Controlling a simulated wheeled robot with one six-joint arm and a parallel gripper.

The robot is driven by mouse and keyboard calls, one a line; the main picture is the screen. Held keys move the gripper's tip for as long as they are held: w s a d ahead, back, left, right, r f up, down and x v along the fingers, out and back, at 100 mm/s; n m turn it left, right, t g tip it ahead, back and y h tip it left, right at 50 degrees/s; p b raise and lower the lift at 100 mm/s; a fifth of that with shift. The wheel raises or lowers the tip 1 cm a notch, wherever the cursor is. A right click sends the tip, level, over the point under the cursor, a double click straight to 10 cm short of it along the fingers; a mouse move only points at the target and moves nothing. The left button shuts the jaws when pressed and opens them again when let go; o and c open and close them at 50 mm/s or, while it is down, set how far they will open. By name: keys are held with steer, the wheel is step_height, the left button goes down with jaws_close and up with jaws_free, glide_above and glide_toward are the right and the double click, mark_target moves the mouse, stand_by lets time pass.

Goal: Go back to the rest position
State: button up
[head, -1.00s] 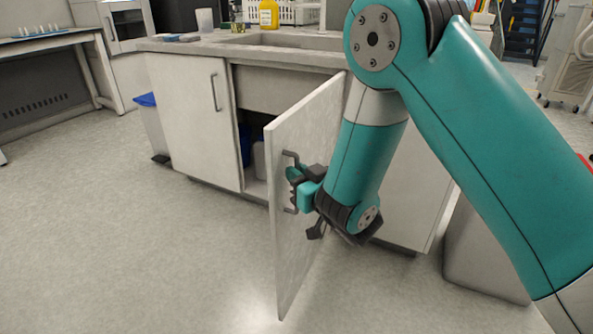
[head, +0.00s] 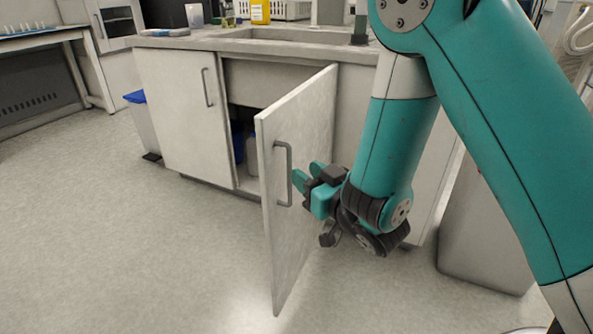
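The cabinet door (head: 304,130) under the sink counter stands open, swung out toward me. My gripper (head: 307,174) is just right of the handle, in front of the door's outer face. Its two teal fingers are apart with nothing visible between them, and the handle is clear of them. My teal arm fills the right side of the view and hides part of the cabinet.
The left cabinet door (head: 172,115) is shut. Behind the open door, dim cabinet space shows a blue item. A bin with a blue lid (head: 136,97) stands left of the cabinet. A yellow bottle (head: 260,11) is on the counter (head: 190,42). The floor at left is clear.

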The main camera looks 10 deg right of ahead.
steer(key=shift+s+d, duration=0.3)
steer(key=shift+s, duration=0.35)
steer(key=shift+r, duration=0.1)
steer(key=s+r+n+g+h, duration=0.1)
steer(key=s+r+g, duration=0.3)
steer(key=s+g, duration=0.6)
steer(key=s+r+n+g+h, duration=0.15)
steer(key=s+r+g, duration=0.35)
steer(key=s, duration=0.9)
step_height(320, 180, up, 31)
steer(key=g+p, duration=0.1)
steer(key=p, duration=3.1)
steer(key=shift+a+g, duration=0.3)
